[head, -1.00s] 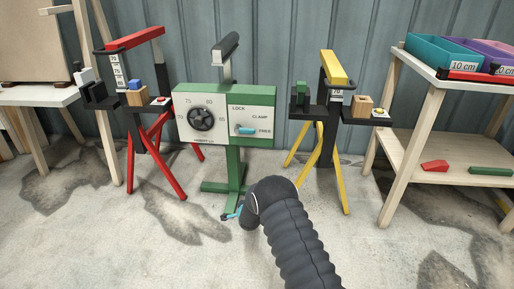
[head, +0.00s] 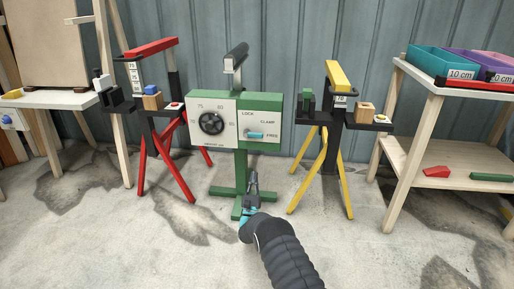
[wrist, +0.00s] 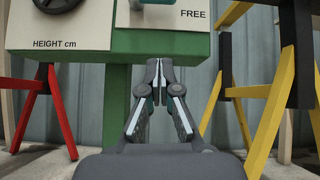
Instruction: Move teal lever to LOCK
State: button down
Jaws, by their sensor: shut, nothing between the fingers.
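The teal lever (head: 256,135) is on the white right panel of the green stand (head: 262,97), beside the FREE label, with CLAMP above it and LOCK at the top. It lies roughly level, its tip pointing towards FREE. In the wrist view only the underside of a lever part (wrist: 158,2) shows at the top edge, left of FREE. My gripper (head: 252,174) is low in front of the stand's green post, below the panel and apart from the lever. In the wrist view my gripper (wrist: 159,62) has its fingertips together, with nothing between them.
A black dial (head: 211,122) is on the stand's left panel. A red trestle (head: 165,150) stands to the left and a yellow trestle (head: 320,150) to the right. A wooden shelf table (head: 446,92) with trays is at far right. The concrete floor in front is mostly open.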

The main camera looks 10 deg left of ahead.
aim_at(253, 134)
jog(key=shift+d+r+m, duration=0.1)
jog(key=shift+d+m, duration=0.15)
jog(key=shift+m, duration=0.35)
jog(key=x, duration=0.7)
jog(key=s+r+b+x, duration=0.1)
jog(key=x, duration=0.3)
jog(key=shift+w+a+r, duration=0.1)
jog(key=shift+r, duration=1.05)
